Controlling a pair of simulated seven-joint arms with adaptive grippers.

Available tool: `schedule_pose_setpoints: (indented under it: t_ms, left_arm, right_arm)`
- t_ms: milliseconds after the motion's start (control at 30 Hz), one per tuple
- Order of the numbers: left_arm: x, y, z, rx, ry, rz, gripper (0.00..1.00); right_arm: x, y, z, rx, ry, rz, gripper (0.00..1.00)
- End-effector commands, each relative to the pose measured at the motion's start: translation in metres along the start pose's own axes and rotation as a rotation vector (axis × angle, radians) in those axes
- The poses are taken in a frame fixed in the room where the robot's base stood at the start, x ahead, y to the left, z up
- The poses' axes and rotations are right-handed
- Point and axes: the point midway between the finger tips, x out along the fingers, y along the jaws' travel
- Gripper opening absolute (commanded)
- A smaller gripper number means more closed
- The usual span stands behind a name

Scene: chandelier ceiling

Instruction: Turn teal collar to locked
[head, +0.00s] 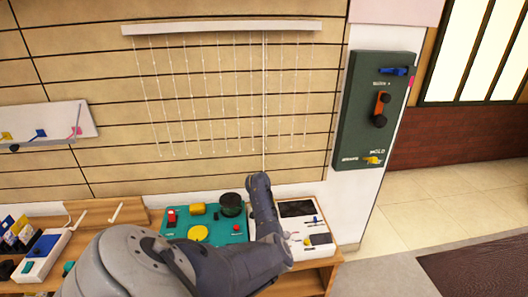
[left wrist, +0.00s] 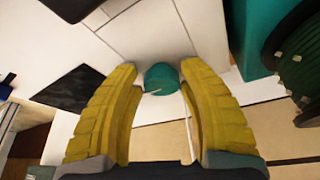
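A small round teal collar (left wrist: 162,78) with a pale pointer mark shows on a white panel in the left wrist view. My left gripper (left wrist: 159,66) has its two yellow fingers spread apart, one on each side of the collar in the picture. I see no clear contact, and the depth between fingers and collar is hard to tell. In the head view my left arm covers the collar and the gripper's fingers. No lock marking is legible. My right gripper is in neither view.
A teal board (head: 183,224) with a dark ribbed knob (head: 231,205) stands left of my arm. A white panel with a dark screen (head: 297,208) stands right of it. Thin cords hang from a wall rail (head: 220,27). A green wall panel (head: 365,105) is at right.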

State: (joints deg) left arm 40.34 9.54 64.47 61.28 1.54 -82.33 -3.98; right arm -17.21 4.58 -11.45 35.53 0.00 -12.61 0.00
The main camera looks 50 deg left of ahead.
Motion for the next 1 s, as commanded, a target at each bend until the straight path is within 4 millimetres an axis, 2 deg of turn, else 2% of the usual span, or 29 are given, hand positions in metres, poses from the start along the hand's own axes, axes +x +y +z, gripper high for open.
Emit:
schedule_pose_setpoints:
  t_ms: [33, 133, 433, 567, 767, 1000]
  left_arm:
    - [-0.001, -0.001, -0.002, -0.001, 0.004, -0.001, 0.47]
    - [-0.002, -0.001, -0.003, -0.003, 0.006, -0.001, 0.58]
    - [-0.004, -0.001, -0.005, -0.005, 0.010, -0.002, 0.59]
    - [-0.011, -0.002, -0.006, -0.006, 0.012, -0.002, 0.59]
    - [-0.035, -0.001, -0.006, -0.006, 0.014, -0.002, 0.59]
    - [-0.073, -0.001, -0.005, -0.006, 0.013, -0.001, 0.59]
  right_arm:
    - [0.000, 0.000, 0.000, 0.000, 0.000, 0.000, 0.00]
    - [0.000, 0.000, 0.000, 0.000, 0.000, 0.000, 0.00]
    - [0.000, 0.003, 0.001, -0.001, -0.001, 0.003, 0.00]
    - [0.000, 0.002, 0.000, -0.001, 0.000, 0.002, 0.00]
    - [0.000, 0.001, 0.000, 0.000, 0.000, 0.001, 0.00]
    - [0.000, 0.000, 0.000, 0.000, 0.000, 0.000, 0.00]
